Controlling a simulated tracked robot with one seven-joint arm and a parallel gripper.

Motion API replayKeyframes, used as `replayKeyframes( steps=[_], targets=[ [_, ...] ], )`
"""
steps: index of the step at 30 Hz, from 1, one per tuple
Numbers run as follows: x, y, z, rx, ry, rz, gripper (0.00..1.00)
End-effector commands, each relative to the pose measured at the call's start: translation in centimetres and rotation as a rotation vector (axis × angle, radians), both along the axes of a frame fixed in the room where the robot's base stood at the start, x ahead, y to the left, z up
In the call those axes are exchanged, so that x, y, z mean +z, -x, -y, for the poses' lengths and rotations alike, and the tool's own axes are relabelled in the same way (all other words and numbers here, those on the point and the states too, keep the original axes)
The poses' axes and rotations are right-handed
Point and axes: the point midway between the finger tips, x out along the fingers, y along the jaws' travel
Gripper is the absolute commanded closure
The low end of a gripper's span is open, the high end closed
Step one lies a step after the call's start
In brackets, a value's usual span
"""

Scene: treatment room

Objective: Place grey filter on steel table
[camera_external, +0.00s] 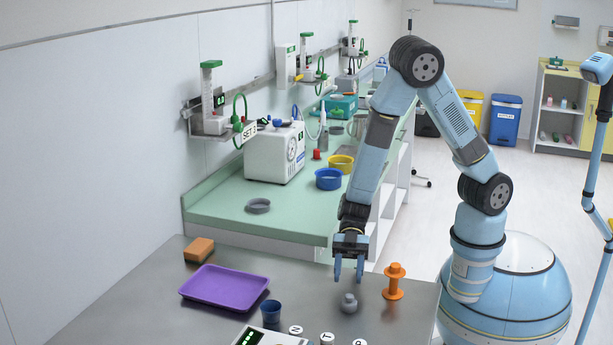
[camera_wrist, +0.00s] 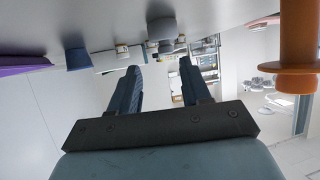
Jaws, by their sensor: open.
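The small grey filter (camera_external: 348,304), a rounded piece with a narrower top, stands on the steel table (camera_external: 215,327) near its right side. My gripper (camera_external: 348,275) is just above it, pointing down, with its fingers apart and nothing between them. In the wrist view, where the table is at the top, the filter (camera_wrist: 162,30) lies beyond the open fingertips of my gripper (camera_wrist: 159,68), apart from them.
An orange spool-shaped piece (camera_external: 394,282) stands close right of the filter. A blue cup (camera_external: 271,313), labelled pieces (camera_external: 327,339), a purple tray (camera_external: 225,286) and an orange-brown block (camera_external: 199,250) are left. A grey dish (camera_external: 258,206) sits on the green counter (camera_external: 215,207).

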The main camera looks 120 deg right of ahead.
Motion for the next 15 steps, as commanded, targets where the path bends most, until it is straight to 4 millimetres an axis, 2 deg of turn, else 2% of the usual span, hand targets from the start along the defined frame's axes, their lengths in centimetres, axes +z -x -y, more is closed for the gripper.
replayKeyframes(
  steps=[6, 15],
  targets=[
    [1.9, 2.1, 3.3, -0.004, 0.001, 0.001, 0.53],
    [3.1, 3.6, 5.4, -0.001, 0.001, 0.001, 0.53]
  ],
)
